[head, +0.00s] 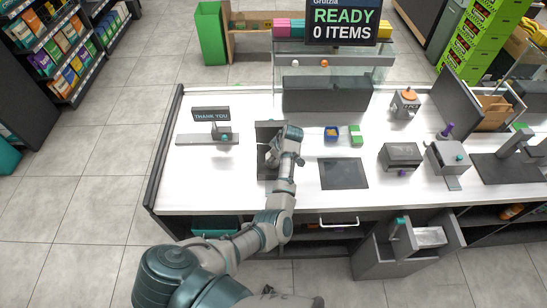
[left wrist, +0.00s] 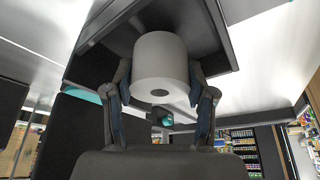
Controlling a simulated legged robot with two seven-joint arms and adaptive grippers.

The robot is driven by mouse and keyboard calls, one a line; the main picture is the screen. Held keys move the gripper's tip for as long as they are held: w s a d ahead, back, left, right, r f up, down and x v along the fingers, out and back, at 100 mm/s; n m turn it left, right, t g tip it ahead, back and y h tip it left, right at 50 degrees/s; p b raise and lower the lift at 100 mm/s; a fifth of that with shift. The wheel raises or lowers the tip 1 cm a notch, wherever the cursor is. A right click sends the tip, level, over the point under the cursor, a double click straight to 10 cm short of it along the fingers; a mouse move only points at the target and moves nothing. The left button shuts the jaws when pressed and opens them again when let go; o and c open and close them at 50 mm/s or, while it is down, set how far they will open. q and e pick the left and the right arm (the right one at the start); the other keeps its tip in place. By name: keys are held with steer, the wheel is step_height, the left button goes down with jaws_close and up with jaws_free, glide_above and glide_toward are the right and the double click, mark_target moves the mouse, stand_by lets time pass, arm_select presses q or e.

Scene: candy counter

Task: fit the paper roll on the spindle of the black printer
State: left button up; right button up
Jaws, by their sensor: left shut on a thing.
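The black printer (head: 268,129) stands on the white counter left of its middle. In the left wrist view its dark open housing (left wrist: 95,50) surrounds the top of the picture. My left gripper (head: 272,157) is at the printer. In the left wrist view its two fingers (left wrist: 160,82) are shut on the sides of the white paper roll (left wrist: 160,55), whose core hole faces the camera. The roll's far end reaches into the dark housing. The spindle is not distinguishable, so I cannot tell whether the roll is around it. My right gripper is not in view.
A flat black pad (head: 343,174) lies right of my arm. A blue box (head: 331,134) and a green box (head: 355,135) stand behind it. A thank-you sign (head: 210,115) stands at the left. A drawer (head: 385,258) is open below the counter.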

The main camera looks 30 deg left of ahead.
arm_select(q)
steer(key=shift+f+b, duration=0.5)
steer(key=shift+f, duration=0.45)
steer(key=o, duration=1.3)
steer(key=shift+d, duration=0.1)
steer(key=shift+c, duration=0.2)
steer(key=shift+r, duration=0.1)
steer(key=v, duration=1.1)
steer(key=shift+d+r, duration=0.25)
steer(key=shift+r, duration=0.1)
